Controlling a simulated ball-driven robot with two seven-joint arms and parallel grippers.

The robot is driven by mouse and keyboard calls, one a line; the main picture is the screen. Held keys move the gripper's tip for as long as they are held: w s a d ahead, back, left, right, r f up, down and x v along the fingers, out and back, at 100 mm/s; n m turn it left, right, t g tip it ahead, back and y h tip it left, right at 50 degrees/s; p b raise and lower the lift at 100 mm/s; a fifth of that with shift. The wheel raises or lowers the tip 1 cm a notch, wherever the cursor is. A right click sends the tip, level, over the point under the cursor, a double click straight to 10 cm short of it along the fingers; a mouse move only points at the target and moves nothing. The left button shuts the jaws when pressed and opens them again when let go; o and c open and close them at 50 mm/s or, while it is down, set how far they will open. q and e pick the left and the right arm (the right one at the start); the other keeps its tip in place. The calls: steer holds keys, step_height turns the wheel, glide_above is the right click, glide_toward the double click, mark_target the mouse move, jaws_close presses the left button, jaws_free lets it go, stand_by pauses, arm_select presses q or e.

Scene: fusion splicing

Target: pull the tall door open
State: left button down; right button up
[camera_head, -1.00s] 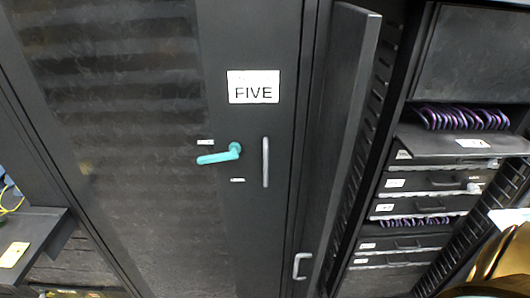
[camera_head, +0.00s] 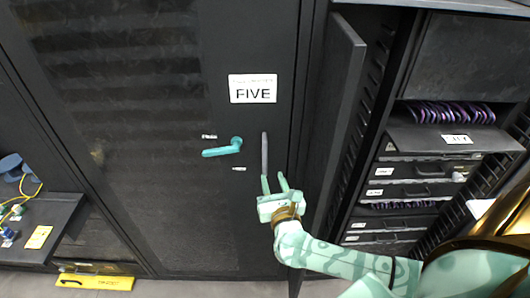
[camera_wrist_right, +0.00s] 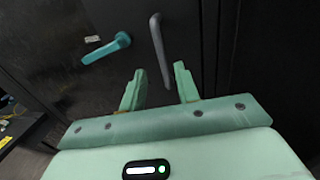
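The tall black door (camera_head: 150,120) with a "FIVE" label fills the left and middle of the head view and looks shut. It has a teal lever (camera_head: 222,148) and, to the right of it, a vertical grey bar handle (camera_head: 264,158). My right gripper (camera_head: 275,184) is open and empty, with its fingers near the lower end of the bar handle. In the right wrist view the bar handle (camera_wrist_right: 160,50) runs down toward the gap between the fingers (camera_wrist_right: 160,85). Whether they touch the handle, I cannot tell. My left gripper is not in view.
To the right, a narrow black door (camera_head: 340,110) stands open beside a rack with drawers (camera_head: 415,190) and purple cables (camera_head: 450,113). At the left are a shelf (camera_head: 50,220) with yellow cable and a yellow case (camera_head: 95,282) on the floor.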

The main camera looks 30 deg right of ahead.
mark_target(265, 156)
steer(key=x, duration=1.1)
steer(key=shift+f, duration=0.1)
jaws_close()
